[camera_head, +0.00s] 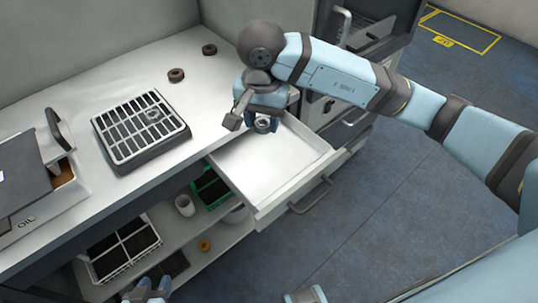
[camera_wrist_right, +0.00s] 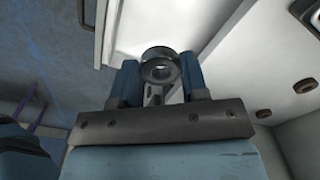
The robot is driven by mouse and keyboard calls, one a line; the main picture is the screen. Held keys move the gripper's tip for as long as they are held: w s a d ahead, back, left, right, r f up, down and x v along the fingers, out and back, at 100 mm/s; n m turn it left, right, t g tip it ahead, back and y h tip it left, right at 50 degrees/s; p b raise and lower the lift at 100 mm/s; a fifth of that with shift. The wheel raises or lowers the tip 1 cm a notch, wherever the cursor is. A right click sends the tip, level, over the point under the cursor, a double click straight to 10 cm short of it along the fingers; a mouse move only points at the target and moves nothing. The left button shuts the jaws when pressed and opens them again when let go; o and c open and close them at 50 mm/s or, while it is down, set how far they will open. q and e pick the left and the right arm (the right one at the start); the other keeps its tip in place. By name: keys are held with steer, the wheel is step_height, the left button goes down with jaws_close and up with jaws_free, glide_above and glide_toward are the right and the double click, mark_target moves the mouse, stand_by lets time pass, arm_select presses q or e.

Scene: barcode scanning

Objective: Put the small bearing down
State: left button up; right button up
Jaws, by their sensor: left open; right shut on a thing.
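The small bearing (camera_head: 262,124), a dark grey ring, is between the fingers of my right gripper (camera_head: 263,120). In the right wrist view the bearing (camera_wrist_right: 161,68) sits between the two blue fingertips (camera_wrist_right: 158,80), which are shut on it. In the head view it appears above or near the inner end of the open white drawer (camera_head: 270,165); I cannot tell whether it touches the drawer. My left gripper (camera_head: 152,290) is open at the bottom left edge, partly cut off, with nothing visible in it.
A box marked OIL (camera_head: 45,215) is at left. Shelves below hold a green crate (camera_head: 213,201) and a white cup (camera_head: 185,205).

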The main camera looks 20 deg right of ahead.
glide_above(264, 178)
step_height(264, 178, down, 14)
steer(key=shift+s+f, duration=0.1)
steer(key=shift+f+b, duration=0.3)
steer(key=shift+f, duration=2.3)
steer(key=shift+f, duration=0.15)
steer(key=o, duration=0.9)
